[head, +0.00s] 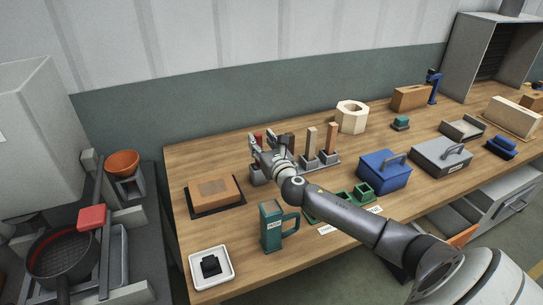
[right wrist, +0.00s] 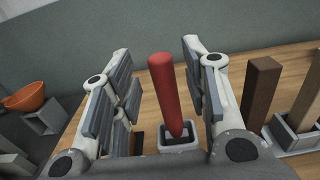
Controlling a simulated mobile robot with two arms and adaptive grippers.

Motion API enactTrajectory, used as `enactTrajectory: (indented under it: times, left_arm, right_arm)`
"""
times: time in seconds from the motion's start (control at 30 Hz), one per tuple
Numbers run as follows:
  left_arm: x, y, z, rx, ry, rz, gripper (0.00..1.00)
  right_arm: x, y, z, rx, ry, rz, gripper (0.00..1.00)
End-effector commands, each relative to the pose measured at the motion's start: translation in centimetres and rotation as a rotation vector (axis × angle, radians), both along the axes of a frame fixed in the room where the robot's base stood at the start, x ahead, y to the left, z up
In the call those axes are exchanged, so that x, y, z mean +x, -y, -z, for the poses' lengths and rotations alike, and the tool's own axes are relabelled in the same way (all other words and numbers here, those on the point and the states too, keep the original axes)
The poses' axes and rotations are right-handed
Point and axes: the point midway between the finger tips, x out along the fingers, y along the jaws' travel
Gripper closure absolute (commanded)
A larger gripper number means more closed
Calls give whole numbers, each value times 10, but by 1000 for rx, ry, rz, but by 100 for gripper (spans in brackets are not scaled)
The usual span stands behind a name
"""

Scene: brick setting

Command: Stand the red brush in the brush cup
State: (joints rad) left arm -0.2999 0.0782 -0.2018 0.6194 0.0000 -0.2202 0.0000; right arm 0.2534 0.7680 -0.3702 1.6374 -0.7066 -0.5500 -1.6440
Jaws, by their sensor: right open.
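The red brush (right wrist: 165,92) stands nearly upright, leaning slightly, with its lower end in a small pale grey cup (right wrist: 180,147). In the head view the red top (head: 258,135) shows beside my right gripper (head: 270,143), and the grey cup (head: 258,176) shows below it. In the right wrist view my right gripper (right wrist: 158,85) is open, with one finger on each side of the brush and visible gaps between. The cup's inside is mostly hidden by the brush and gripper. My left gripper is not in view.
A grey rack (head: 322,163) with upright wooden sticks stands right of the cup. A brown block on a dark tray (head: 214,209), a green mug (head: 271,228) and a blue box (head: 384,171) are nearby. An orange bowl (right wrist: 27,96) is at left in the wrist view.

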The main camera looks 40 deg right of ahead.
Motion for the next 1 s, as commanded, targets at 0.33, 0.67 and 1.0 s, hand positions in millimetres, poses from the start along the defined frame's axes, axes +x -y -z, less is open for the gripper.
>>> enactTrajectory:
  times: [0.33,0.67,1.0]
  left_arm:
    - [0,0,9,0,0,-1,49]
    - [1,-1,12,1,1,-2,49]
    - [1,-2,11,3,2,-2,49]
  right_arm:
    - [-58,-14,2,-1,-2,-1,58]
    - [-81,-20,0,0,1,0,58]
    - [-82,-20,0,1,1,0,58]
